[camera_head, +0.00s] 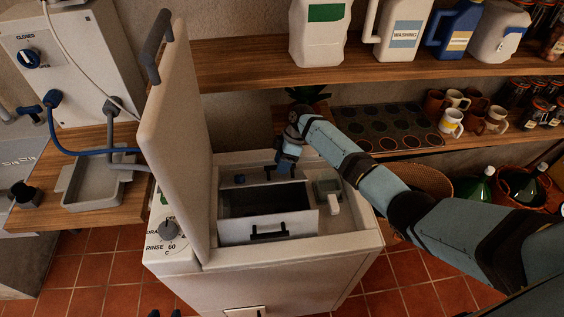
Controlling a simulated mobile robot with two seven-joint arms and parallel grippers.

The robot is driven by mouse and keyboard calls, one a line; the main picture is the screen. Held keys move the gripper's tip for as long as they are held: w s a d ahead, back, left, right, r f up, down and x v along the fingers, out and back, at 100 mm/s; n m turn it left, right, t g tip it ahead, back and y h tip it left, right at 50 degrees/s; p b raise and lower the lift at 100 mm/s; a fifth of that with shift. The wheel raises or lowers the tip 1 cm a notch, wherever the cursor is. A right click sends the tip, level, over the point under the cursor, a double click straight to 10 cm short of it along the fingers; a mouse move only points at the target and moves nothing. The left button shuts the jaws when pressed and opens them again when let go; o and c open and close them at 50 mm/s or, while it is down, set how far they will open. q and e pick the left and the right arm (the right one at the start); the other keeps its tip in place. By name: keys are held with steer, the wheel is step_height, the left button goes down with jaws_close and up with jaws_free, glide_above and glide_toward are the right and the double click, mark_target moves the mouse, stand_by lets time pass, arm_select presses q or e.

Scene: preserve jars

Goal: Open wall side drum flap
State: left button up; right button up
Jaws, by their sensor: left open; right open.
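The top-loading washer (350,236) stands with its lid (175,140) raised on the left. The drum opening (262,202) shows dark inside it. A pale near-side flap (235,232) with a black handle (268,232) stands along the near edge of the opening. The wall-side flap (255,180) shows as a narrow strip behind the opening, partly hidden by my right gripper. My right gripper (286,173) is open, pointing down at the wall-side flap; I cannot tell whether it touches. My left gripper (165,313) is open at the bottom edge, only its fingertips showing, apart from the flaps.
A small grey-green compartment (328,190) lies right of the drum opening. A wooden shelf (250,75) with detergent jugs (318,30) overhangs the back. A grey tray (90,185) sits on a left ledge. My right arm crosses the right side.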

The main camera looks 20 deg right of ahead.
steer(key=shift+r, duration=0.3)
steer(key=b+v, duration=0.1)
steer(key=v, duration=1.2)
steer(key=shift+w+d, duration=0.15)
